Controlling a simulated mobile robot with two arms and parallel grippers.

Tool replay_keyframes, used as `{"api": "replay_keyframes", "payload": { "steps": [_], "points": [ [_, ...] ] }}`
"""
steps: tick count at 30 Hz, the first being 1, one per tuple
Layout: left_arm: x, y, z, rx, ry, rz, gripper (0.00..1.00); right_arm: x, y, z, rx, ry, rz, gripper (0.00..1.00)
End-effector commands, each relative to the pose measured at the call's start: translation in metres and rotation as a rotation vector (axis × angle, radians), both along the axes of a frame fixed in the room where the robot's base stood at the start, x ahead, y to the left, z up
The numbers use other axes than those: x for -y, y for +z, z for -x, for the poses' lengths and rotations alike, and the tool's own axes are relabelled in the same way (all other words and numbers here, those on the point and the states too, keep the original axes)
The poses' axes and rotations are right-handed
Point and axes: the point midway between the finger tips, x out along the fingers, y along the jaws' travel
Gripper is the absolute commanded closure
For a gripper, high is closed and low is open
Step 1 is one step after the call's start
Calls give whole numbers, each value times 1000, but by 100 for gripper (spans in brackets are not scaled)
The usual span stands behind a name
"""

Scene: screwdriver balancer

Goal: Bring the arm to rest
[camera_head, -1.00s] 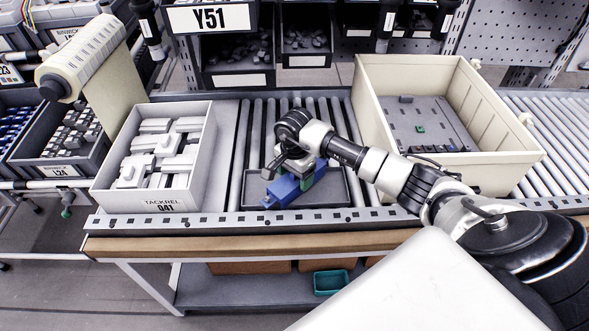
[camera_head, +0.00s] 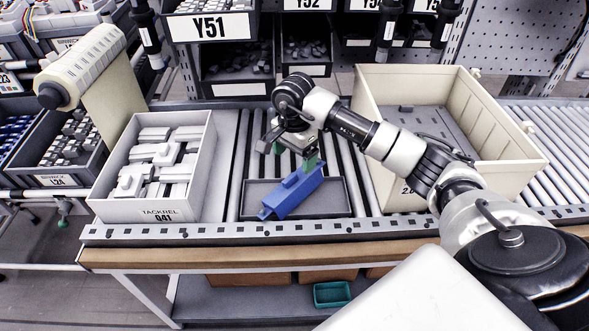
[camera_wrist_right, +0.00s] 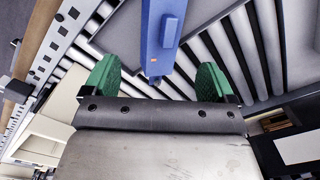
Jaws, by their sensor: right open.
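My right gripper (camera_head: 294,157) is above the dark tray (camera_head: 336,197) on the roller conveyor. In the right wrist view its two green fingertips (camera_wrist_right: 158,80) stand wide apart with nothing between them. A blue block-shaped tool (camera_head: 292,193) lies slantwise in the tray, its near end at the tray's left front. In the right wrist view the blue tool (camera_wrist_right: 160,40) lies beyond the fingers, apart from them. My left gripper does not show.
A white bin (camera_head: 152,208) of light grey parts stands left of the tray. A large cream crate (camera_head: 520,170) stands to the right, partly behind my right arm. Shelves with dark bins (camera_head: 238,88) are at the back. A teal box (camera_head: 331,294) sits below.

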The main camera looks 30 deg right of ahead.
Motion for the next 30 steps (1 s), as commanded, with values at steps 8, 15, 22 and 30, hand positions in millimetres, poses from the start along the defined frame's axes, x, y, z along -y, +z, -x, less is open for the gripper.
{"api": "replay_keyframes", "payload": {
  "steps": [8, 15, 22, 30],
  "points": [
    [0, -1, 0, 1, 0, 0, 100, 0, 10, 1, -2, 2, 0, 13],
    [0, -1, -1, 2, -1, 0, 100, 0, 10, 0, -2, 1, 0, 13],
    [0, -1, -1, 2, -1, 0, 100, 0, 10, 0, -2, 1, 0, 13],
    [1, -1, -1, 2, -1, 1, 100, 0, 10, 0, -2, 1, -1, 13]
  ]
}}
